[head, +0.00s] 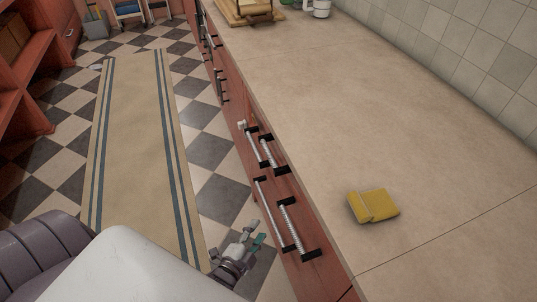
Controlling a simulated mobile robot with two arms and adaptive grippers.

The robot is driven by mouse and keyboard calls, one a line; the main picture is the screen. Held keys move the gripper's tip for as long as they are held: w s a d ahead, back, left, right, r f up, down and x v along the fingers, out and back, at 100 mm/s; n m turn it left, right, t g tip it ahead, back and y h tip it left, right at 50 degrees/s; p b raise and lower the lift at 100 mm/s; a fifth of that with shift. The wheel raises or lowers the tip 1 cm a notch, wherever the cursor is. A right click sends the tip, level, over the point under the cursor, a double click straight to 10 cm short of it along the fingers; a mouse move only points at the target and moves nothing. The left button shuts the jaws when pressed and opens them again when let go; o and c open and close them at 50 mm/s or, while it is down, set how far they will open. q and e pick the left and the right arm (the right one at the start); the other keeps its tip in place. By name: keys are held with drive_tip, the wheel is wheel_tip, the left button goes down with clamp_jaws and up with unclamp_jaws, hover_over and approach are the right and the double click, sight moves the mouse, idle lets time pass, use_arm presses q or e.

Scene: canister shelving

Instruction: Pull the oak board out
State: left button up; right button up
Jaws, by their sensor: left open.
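I cannot clearly make out a pull-out oak board in the front of the counter. A light wooden item (243,14) lies on the far end of the counter, cut off by the top edge; I cannot tell if it is the board. The red-brown cabinet front (236,103) below the counter carries several metal bar handles with black mounts, the nearest one (291,226) at lower centre. My left gripper (251,236) is open and seems empty, low beside the cabinet front, left of the near handles. Any contact is unclear. My right gripper is out of view.
The beige countertop (310,100) is mostly clear, with a yellow sponge-like block (373,206) near its front edge. A striped rug (135,140) lies on the checkered floor. Red shelving (35,95) stands at left. A white mug (321,9) stands at the back.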

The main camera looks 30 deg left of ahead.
sight(269, 153)
use_arm(q)
wheel_tip(269, 153, up, 15)
drive_tip(key=w+a+m+t+y, duration=0.1)
drive_tip(key=w+a+m+t, duration=0.1)
drive_tip(key=a+m+t, duration=0.15)
drive_tip(key=shift+t, duration=0.35)
drive_tip(key=w, duration=0.4)
drive_tip(key=w+r+p, duration=0.1)
drive_tip(key=w, duration=0.3)
drive_tip(key=w+r+p, duration=0.1)
drive_tip(key=w, duration=0.4)
drive_tip(key=shift+w+a, duration=0.1)
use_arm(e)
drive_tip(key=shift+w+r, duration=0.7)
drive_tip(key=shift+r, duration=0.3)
use_arm(q)
clamp_jaws()
